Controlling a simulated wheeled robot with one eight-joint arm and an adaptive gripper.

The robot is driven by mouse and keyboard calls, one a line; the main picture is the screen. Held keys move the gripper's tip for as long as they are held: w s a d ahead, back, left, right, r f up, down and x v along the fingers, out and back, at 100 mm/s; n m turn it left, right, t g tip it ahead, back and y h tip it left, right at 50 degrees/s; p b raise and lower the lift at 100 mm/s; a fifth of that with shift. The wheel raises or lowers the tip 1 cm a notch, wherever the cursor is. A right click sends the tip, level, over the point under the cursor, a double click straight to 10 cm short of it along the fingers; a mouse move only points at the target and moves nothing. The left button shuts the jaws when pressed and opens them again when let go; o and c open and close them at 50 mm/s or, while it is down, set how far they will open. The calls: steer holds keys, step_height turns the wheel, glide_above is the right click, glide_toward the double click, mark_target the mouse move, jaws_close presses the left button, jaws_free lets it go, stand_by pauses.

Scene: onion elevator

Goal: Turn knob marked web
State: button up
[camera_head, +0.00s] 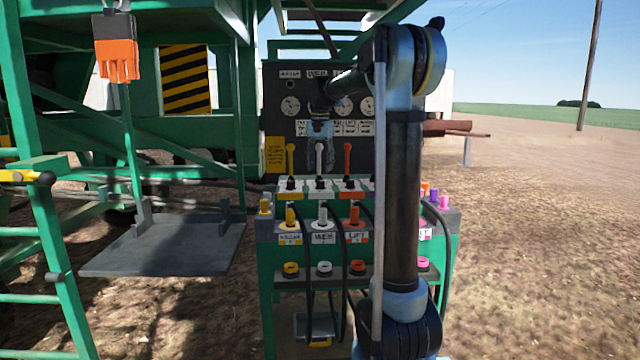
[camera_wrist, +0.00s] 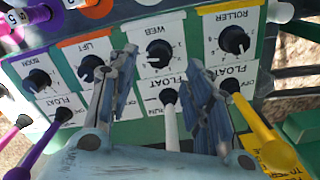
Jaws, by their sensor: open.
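The web knob (camera_wrist: 158,53) is a black round knob on a white plate marked "WEB" in the wrist view, with tick marks and numbers around it. My gripper (camera_wrist: 162,58) is open, with one finger on each side of the knob in the picture. I cannot tell whether either finger touches the knob. In the head view my gripper (camera_head: 321,130) hangs in front of the dark upright panel (camera_head: 282,103), and the web knob cannot be made out there.
The roller knob (camera_wrist: 234,39) is right of the web knob, the lift knob (camera_wrist: 91,68) left. A white lever (camera_wrist: 170,122) stands between my fingers, and a yellow lever (camera_wrist: 264,130) is right of them. Colored levers (camera_head: 320,160) stand below my gripper in the head view.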

mark_target(320, 181)
step_height(320, 181, down, 6)
steer(key=shift+f, duration=0.25)
steer(key=c, duration=1.1)
